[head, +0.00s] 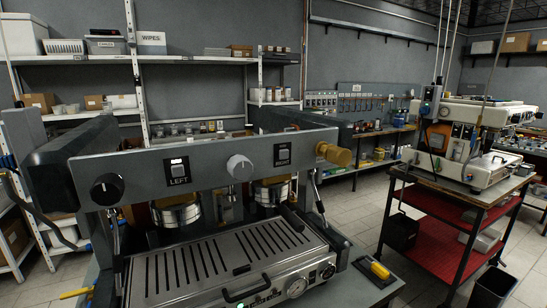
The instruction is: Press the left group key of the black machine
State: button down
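The dark espresso machine (215,150) stands close in front of me in the head view. Its grey front panel carries a key (179,167) with a white rocker above the label "LEFT". A second key (282,155) sits further right on the same panel; its label is too small to read. Two group heads hang under the panel, the left group (176,212) below the LEFT key and the right group (271,191) beside it. Nothing touches or covers the LEFT key. My gripper is not in view.
The slotted drip tray (215,270) lies below. A white machine (465,140) stands on a red-shelved cart (440,235).

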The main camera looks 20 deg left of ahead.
aim_at(178, 170)
jog(key=z, duration=0.75)
jog(key=k, duration=1.7)
jog(key=u, duration=2.05)
jog(key=i, duration=0.5)
jog(key=u, duration=0.05)
